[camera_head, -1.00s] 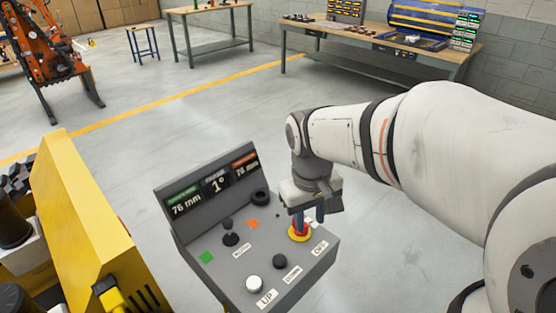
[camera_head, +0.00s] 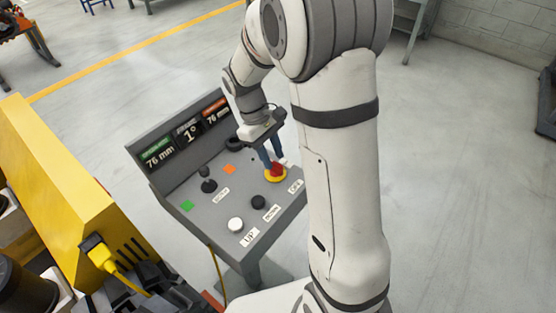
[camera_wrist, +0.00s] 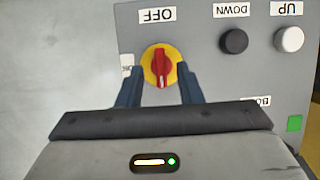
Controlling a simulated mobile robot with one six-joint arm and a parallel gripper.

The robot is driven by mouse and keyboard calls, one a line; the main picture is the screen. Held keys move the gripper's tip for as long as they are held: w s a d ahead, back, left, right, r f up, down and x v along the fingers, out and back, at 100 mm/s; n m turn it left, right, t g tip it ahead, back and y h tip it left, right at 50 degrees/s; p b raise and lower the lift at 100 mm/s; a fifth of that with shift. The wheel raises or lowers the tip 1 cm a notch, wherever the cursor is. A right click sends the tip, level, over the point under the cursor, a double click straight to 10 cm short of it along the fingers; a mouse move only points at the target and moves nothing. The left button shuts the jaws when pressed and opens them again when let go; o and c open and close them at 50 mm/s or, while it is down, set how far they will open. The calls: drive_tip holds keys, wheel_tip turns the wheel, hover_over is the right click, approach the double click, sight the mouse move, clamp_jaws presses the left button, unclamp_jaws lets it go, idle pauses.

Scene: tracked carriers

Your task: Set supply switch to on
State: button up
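The supply switch is a red rotary knob on a yellow round plate (camera_head: 277,178), at the right end of the grey control panel (camera_head: 205,210). In the wrist view the red knob (camera_wrist: 159,66) has its long handle lined up with the OFF label (camera_wrist: 156,15). My gripper (camera_wrist: 159,74) is open, with one blue finger on each side of the knob and gaps visible between them. In the head view my gripper (camera_head: 271,158) is just above the switch. A small pale label beside the yellow plate is partly hidden by a finger.
The panel also carries a black button (camera_wrist: 233,41), a white button (camera_wrist: 289,39), a black joystick (camera_head: 208,184) and a display (camera_head: 187,133) at the back. A yellow machine (camera_head: 75,190) stands close on the left. Open floor lies behind the panel.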

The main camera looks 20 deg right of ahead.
sight(275, 167)
drive_tip(key=shift+x, duration=1.4)
drive_tip(key=shift+c, duration=0.4)
